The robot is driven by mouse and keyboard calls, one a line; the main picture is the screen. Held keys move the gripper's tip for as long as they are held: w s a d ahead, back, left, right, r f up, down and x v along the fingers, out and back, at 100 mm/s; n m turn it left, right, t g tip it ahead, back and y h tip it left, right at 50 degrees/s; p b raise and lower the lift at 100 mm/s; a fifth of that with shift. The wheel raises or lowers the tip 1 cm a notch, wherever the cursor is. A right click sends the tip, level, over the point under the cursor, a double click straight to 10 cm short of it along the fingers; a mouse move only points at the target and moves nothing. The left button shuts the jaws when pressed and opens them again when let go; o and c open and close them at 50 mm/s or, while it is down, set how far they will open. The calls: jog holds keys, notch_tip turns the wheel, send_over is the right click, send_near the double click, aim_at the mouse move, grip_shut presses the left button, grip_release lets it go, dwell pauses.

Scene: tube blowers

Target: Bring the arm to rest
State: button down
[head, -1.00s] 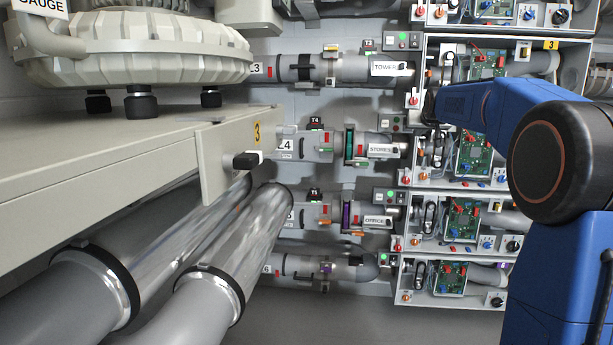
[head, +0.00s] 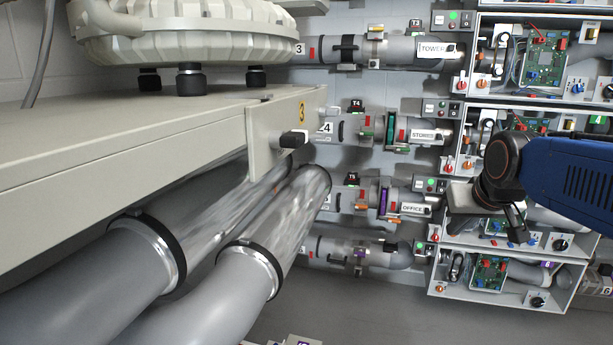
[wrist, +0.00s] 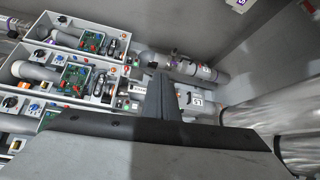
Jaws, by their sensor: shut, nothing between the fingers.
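My blue arm (head: 575,175) reaches in from the right edge in the head view. Its dark wrist joint is in front of the open panel boxes. My gripper (head: 518,236) hangs below that joint, its dark fingers pointing down, with nothing held. In the wrist view the gripper (wrist: 161,82) shows as one dark closed wedge at the centre, with pipes and panel boxes beyond it. Whether it touches any box cannot be told; it covers part of the box behind it.
Open boxes with green circuit boards (head: 543,58) line the right. Labelled grey pipes (head: 385,50) run along the wall. A beige bench (head: 130,125) with a ribbed blower (head: 190,40) fills the left, above large shiny pipes (head: 290,225). Floor shows at lower centre.

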jog(key=s+a+f+g, duration=0.1)
jog(key=s+a+f, duration=0.1)
jog(key=s+f, duration=0.5)
jog(key=s+a+f+n+g, duration=0.1)
jog(key=s+a+f, duration=0.1)
jog(key=s+f, duration=0.6)
jog(key=s, duration=0.5)
jog(key=shift+g+y, duration=0.3)
jog(key=shift+g, duration=0.1)
jog(key=c, duration=2.5)
grip_release()
jog(key=shift+r, duration=0.1)
